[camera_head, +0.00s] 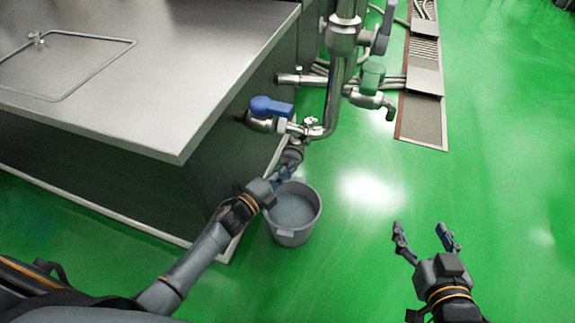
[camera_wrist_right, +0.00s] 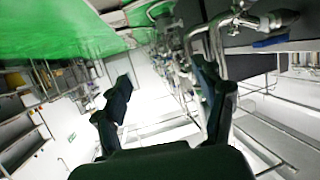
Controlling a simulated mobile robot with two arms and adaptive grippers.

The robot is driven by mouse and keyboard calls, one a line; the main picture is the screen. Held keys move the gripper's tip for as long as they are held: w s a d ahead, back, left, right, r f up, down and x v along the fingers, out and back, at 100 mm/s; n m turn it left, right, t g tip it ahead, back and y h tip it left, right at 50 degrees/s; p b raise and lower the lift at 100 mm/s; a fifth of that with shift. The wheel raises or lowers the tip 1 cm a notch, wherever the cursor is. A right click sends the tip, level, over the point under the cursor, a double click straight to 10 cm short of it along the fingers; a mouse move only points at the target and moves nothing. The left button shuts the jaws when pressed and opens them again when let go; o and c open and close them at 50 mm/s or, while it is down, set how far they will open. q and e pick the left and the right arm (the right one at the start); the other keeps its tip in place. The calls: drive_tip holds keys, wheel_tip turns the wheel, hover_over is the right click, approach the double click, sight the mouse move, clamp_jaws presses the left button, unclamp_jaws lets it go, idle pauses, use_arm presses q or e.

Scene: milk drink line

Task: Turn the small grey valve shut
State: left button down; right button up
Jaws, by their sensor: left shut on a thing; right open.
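The small grey valve (camera_head: 293,154) sits low on the pipework in the head view, just above the bucket and below the blue-handled valve. My left gripper (camera_head: 287,168) reaches it from the lower left and is shut on it. Its fingers hide much of the valve, so I cannot tell how far its handle is turned. My right gripper (camera_head: 421,230) is open and empty over the green floor, well to the right of the bucket. Its spread fingers also show in the right wrist view (camera_wrist_right: 165,85).
A grey bucket (camera_head: 293,230) stands on the floor beneath the valve. A blue-handled valve (camera_head: 270,106) and a green-handled valve (camera_head: 372,76) are on the pipes above. A steel tank (camera_head: 150,75) fills the left.

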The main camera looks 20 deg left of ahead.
use_arm(q)
drive_tip(key=shift+f+m, duration=0.1)
drive_tip(key=shift+m, duration=0.3)
use_arm(e)
drive_tip(key=shift+s+d+f+g+h, duration=0.2)
drive_tip(key=shift+s+f+g, duration=0.15)
drive_tip(key=shift+f, duration=0.2)
drive_tip(key=shift+s+d+f+g+h, duration=0.15)
drive_tip(key=shift+s+f+g, duration=0.2)
drive_tip(key=shift+f, duration=0.2)
use_arm(q)
drive_tip(key=c, duration=1.4)
unclamp_jaws()
